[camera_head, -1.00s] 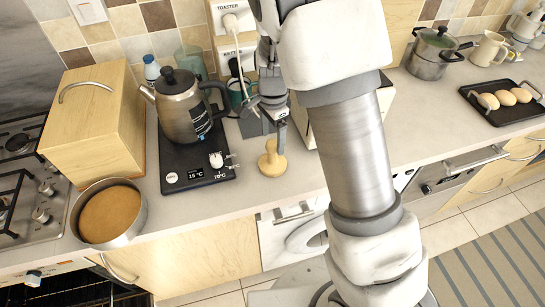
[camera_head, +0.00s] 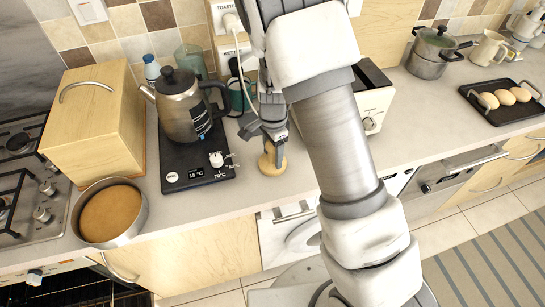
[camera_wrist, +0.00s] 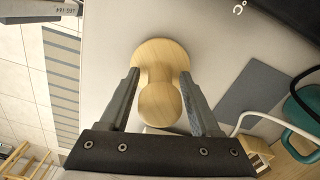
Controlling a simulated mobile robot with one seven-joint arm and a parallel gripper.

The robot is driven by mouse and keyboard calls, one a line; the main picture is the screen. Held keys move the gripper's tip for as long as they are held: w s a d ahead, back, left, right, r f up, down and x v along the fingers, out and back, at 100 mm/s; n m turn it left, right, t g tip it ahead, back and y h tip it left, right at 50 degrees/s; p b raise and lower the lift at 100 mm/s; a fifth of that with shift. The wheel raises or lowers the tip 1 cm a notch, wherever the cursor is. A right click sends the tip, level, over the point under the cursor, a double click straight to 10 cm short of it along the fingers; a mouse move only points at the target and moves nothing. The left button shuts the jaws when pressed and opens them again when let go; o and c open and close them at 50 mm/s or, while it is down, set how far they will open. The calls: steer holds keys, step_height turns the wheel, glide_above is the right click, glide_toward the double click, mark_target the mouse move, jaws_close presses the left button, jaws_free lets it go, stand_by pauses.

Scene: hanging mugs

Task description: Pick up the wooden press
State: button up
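The wooden press (camera_head: 271,165) stands upright on the counter, just right of the black kettle base. In the head view my gripper (camera_head: 274,150) is down over it and hides its upper part. In the wrist view the press (camera_wrist: 160,100) shows its round knob and wider base between my two fingers (camera_wrist: 160,95). The fingers are spread, one on each side of the knob, with a visible gap at each side.
A kettle (camera_head: 183,105) stands on its base (camera_head: 195,160) to the left. A green mug (camera_head: 238,96) and a toaster (camera_head: 372,98) are close by. A pan with a brown filling (camera_head: 110,213) is at the left. The counter's front edge is near the press.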

jaws_close()
steer(key=shift+r, duration=0.1)
steer(key=shift+w+r, duration=0.1)
steer(key=shift+r, duration=0.3)
steer(key=r, duration=0.3)
steer(key=shift+s+d+r, duration=0.25)
steer(key=shift+d+r, duration=0.1)
steer(key=shift+r, duration=0.05)
steer(key=s+d+r+b, duration=0.1)
steer(key=s+d+r, duration=0.5)
steer(key=d, duration=0.3)
steer(key=shift+r, duration=0.15)
